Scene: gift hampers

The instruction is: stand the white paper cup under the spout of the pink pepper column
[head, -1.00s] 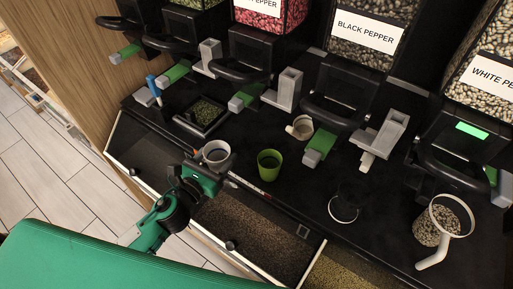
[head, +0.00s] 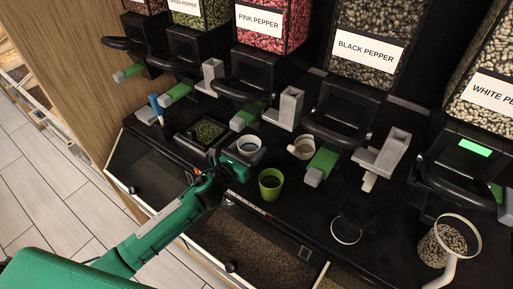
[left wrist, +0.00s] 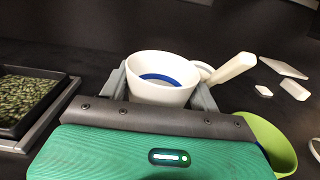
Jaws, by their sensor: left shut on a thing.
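The white paper cup (head: 249,146) is upright between the fingers of my left gripper (head: 243,153), which is shut on it. In the left wrist view the cup (left wrist: 161,78) shows a blue ring inside and a grey finger on each side. The pink pepper column (head: 271,25) stands behind, with a black handle and a green and grey spout (head: 246,116) low at its front. The cup is just in front of this spout, slightly to its right in the picture. Whether it touches the counter is hidden. My right gripper is not in view.
A green cup (head: 270,186) stands close to the right of the held cup. A tray of green peppercorns (head: 206,131) is close on the left. A white scoop (head: 302,147) lies behind right. The black pepper column (head: 367,50) is farther right.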

